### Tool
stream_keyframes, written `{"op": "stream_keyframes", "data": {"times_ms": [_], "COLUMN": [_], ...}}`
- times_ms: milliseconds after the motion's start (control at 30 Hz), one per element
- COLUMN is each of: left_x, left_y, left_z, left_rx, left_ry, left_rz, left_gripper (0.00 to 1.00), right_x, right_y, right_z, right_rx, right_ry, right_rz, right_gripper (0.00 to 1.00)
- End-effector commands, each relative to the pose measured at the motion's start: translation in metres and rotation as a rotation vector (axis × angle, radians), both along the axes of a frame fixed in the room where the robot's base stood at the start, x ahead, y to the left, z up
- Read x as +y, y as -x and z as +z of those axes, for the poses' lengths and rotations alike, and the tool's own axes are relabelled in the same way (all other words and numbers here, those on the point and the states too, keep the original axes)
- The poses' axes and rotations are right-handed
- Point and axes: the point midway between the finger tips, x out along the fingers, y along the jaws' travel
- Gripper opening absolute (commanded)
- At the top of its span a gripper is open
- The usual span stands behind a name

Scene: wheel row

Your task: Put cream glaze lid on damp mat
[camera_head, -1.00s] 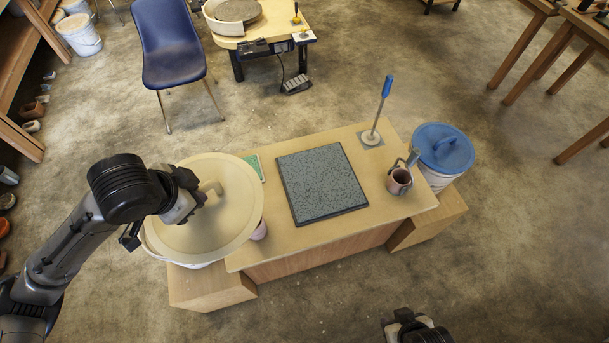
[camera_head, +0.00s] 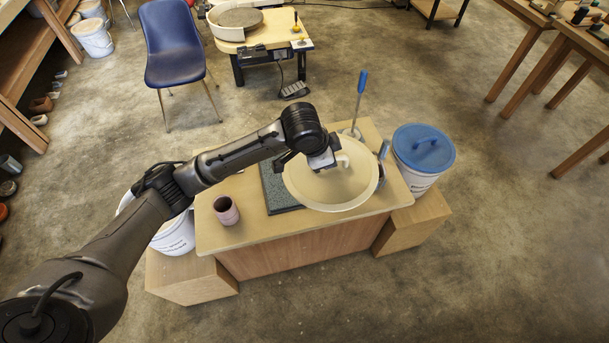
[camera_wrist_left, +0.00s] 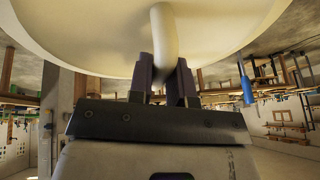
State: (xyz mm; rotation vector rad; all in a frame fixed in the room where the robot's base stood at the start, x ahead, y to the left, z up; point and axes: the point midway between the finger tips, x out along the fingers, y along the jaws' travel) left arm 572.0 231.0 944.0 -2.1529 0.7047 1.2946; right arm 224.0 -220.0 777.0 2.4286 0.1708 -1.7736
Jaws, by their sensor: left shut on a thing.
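The cream glaze lid (camera_head: 318,192) is a wide pale disc with a curved handle. My left gripper (camera_head: 337,162) is shut on that handle and holds the lid over the right part of the table. In the left wrist view the fingers (camera_wrist_left: 165,80) grip the handle (camera_wrist_left: 165,38), with the lid (camera_wrist_left: 90,30) filling the top. The damp mat (camera_head: 272,196) is a dark grey speckled slab on the table. The lid and my arm hide much of it, including its right side. I cannot tell the gap between lid and mat. My right gripper is not in view.
A pink cup (camera_head: 227,211) stands on the table's left. A blue-handled tool (camera_head: 359,98) stands upright behind the lid. A blue-lidded bucket (camera_head: 416,178) is at the right; a white bucket (camera_head: 175,238) stands at the left, partly behind my arm.

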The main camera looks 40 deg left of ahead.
Motion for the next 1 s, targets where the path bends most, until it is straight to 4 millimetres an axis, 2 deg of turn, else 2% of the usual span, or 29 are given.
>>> {"op": "stream_keyframes", "data": {"times_ms": [33,100,300,467,700,900,1000], "left_x": [0.007,0.016,0.034,0.056,0.106,0.138,0.148], "left_y": [-0.012,-0.025,-0.047,-0.051,-0.052,-0.052,-0.053], "left_z": [-0.02,-0.039,-0.075,-0.096,-0.127,-0.146,-0.151], "left_rx": [0.005,0.004,0.004,0.006,0.005,0.005,0.005], "left_ry": [-0.002,-0.009,-0.028,-0.038,-0.039,-0.037,-0.038], "left_rz": [0.019,0.035,0.061,0.071,0.072,0.069,0.068], "left_gripper": [0.0,0.0,0.0,0.0,0.0,0.0,0.0], "right_x": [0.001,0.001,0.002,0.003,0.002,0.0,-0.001], "right_y": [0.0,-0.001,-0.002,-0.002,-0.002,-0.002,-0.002], "right_z": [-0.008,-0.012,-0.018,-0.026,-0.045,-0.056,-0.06], "right_rx": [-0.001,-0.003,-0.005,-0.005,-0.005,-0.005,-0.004], "right_ry": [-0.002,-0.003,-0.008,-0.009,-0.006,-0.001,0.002], "right_rz": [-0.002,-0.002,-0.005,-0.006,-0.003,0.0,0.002], "right_gripper": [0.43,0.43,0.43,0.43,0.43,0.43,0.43]}}
